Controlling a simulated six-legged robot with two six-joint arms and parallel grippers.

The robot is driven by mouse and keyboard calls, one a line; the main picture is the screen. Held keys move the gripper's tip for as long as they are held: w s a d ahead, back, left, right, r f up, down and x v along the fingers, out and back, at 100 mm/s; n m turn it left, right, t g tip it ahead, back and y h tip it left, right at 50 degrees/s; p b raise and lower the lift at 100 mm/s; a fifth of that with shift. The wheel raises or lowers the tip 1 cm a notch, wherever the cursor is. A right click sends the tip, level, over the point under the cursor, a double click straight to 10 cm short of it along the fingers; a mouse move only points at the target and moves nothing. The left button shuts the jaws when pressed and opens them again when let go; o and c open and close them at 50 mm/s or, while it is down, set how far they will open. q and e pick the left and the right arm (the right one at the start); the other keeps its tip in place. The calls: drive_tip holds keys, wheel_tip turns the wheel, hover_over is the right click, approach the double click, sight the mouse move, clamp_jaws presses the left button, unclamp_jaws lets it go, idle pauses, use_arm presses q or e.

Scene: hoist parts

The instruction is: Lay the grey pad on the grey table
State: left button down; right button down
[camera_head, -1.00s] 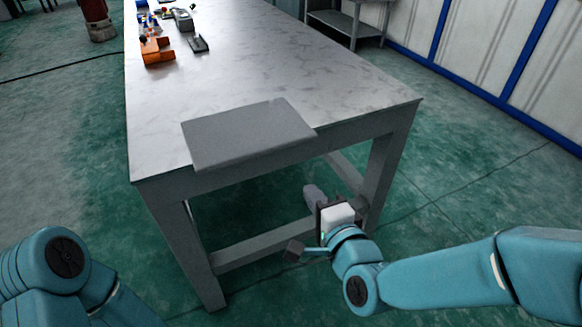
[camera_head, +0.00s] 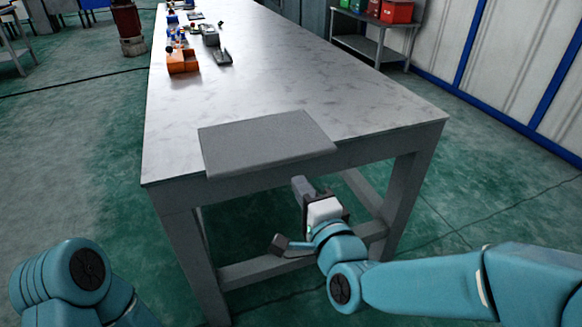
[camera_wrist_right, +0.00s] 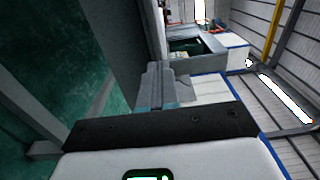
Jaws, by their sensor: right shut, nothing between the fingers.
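The grey pad (camera_head: 265,140) lies flat on the near end of the grey table (camera_head: 290,75). Its front edge reaches the table's front edge and seems to stick out slightly past it. My right gripper (camera_head: 300,184) is shut and empty, in front of the table's near edge and just below the pad's front right part. Its fingers also show in the right wrist view (camera_wrist_right: 163,85), pressed together. I cannot pick out the pad in that view. My left gripper is out of view; only part of my left arm shows at lower left.
An orange block (camera_head: 183,61), a dark flat part (camera_head: 222,57) and several small parts stand toward the table's far left. A side bench (camera_head: 365,45) with a red box (camera_head: 397,11) stands at the back right.

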sight(285, 160)
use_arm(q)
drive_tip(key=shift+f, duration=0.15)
use_arm(e)
drive_tip(key=x, duration=0.6)
drive_tip(key=shift+w, duration=0.25)
